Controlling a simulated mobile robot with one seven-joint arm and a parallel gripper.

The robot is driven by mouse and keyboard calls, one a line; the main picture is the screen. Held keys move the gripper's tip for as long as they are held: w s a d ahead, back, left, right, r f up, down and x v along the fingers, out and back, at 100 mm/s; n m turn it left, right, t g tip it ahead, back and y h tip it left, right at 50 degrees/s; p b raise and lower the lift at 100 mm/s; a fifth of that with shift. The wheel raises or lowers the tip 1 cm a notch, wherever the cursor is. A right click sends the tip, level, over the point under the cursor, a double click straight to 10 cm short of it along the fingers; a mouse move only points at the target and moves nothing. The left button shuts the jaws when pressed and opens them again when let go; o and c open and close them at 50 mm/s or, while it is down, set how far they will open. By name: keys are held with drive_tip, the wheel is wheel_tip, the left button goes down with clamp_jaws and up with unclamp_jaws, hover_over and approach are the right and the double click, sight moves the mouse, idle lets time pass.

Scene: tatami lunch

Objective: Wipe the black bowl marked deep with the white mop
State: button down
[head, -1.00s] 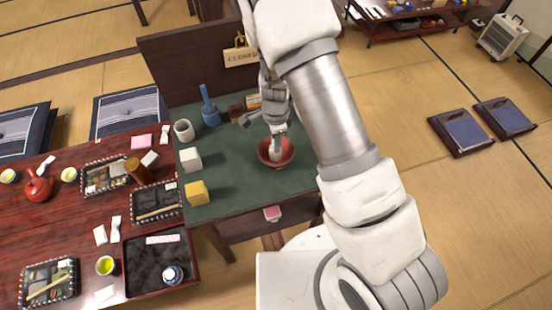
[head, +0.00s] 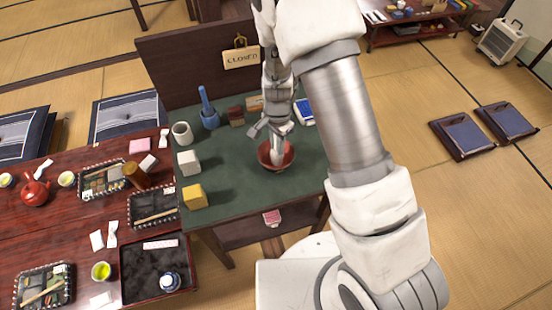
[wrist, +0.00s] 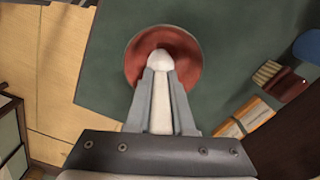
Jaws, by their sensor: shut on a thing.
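A reddish-brown bowl (head: 289,158) stands on the green top of a small desk (head: 235,185). It also shows in the wrist view (wrist: 190,65); I see no black bowl and no readable mark on this one. My gripper (head: 280,132) points down over the bowl. In the wrist view its two grey fingers (wrist: 161,105) are shut on the white mop (wrist: 160,118). The mop's rounded white head (wrist: 160,61) is over the bowl's inside. Whether it touches the bowl's surface I cannot tell.
Left of the bowl stand a yellow block (head: 194,196), a white block (head: 188,162), a pale cup (head: 182,133) and a blue holder with a blue handle (head: 208,115). A blue-and-white box (head: 304,112) lies behind right. A dark panel with a CLOSED sign (head: 241,58) closes the back.

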drive_tip(key=m+p, duration=0.1)
drive_tip(key=m, duration=0.2)
drive_tip(key=m+p, duration=0.1)
drive_tip(key=m, duration=0.2)
drive_tip(key=shift+w+r+m+p, duration=0.2)
drive_tip(key=shift+m+p, duration=0.1)
drive_tip(key=shift+m, duration=0.1)
drive_tip(key=m+p, duration=0.1)
drive_tip(key=m, duration=0.2)
drive_tip(key=shift+w+p, duration=0.1)
drive_tip(key=shift+p, duration=0.2)
drive_tip(key=shift+w+a+f+m, duration=0.1)
drive_tip(key=shift+f+m, duration=0.15)
drive_tip(key=shift+m, duration=0.85)
drive_tip(key=n+b, duration=0.1)
drive_tip(key=n, duration=0.2)
drive_tip(key=shift+f, duration=0.15)
drive_tip(key=n+b, duration=0.1)
drive_tip(key=n, duration=0.2)
drive_tip(key=shift+a, duration=0.15)
drive_tip(key=n, duration=0.1)
drive_tip(key=n+b, duration=0.1)
drive_tip(key=n, duration=0.1)
drive_tip(key=n+b, duration=0.1)
drive_tip(key=n, duration=0.1)
drive_tip(key=shift+s+a, duration=0.1)
drive_tip(key=shift+s, duration=0.2)
drive_tip(key=n, duration=0.3)
drive_tip(key=shift+s, duration=0.15)
